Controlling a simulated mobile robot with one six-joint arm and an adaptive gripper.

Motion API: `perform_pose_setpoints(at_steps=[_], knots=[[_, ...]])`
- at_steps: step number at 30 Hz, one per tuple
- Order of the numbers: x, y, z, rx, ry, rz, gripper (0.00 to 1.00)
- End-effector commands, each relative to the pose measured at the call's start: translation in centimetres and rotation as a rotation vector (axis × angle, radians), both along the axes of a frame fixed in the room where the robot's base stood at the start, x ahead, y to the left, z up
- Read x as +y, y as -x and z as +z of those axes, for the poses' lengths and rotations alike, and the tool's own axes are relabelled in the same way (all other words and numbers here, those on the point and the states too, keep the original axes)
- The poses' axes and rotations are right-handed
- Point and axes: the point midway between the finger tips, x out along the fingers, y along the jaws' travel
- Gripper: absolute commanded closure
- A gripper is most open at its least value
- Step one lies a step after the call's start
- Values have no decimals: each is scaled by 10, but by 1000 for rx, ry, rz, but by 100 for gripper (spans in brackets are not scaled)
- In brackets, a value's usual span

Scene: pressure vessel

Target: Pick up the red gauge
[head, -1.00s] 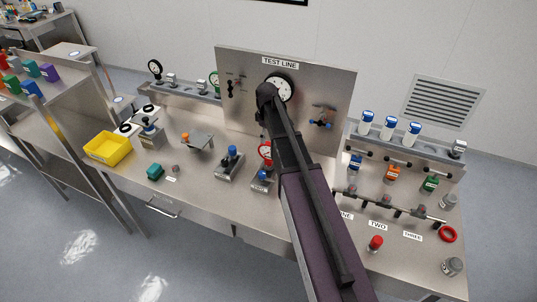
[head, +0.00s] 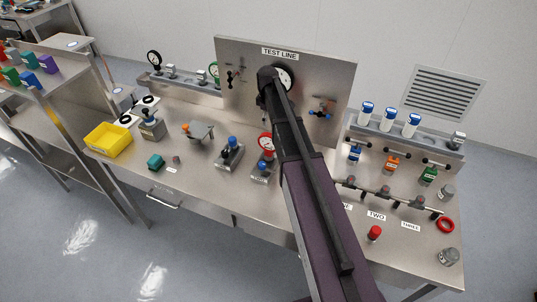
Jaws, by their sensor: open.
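The red gauge (head: 266,144), with a round white dial and red rim, stands upright on a small metal block with a blue knob (head: 262,167) on the bench. My arm reaches in from the lower right and passes just right of the gauge, close to it in the picture. My gripper (head: 263,117) is mostly hidden behind my own arm. Only a dark sliver shows, just above the gauge. Its fingertips are not clear, and I see nothing held. The gap between gripper and gauge cannot be judged.
A similar block with a blue knob (head: 230,152) stands left of the gauge. The TEST LINE panel (head: 240,110) rises behind, with a white gauge (head: 285,77). A yellow bin (head: 108,140) is at left. A valve manifold (head: 385,194) and a red cap (head: 374,233) are at right.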

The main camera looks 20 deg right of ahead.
Motion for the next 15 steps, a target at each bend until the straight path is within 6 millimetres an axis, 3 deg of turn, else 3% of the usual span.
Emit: perform_pose_setpoints(at_steps=[15], knots=[[0,0,-43,0,0,0,29]])
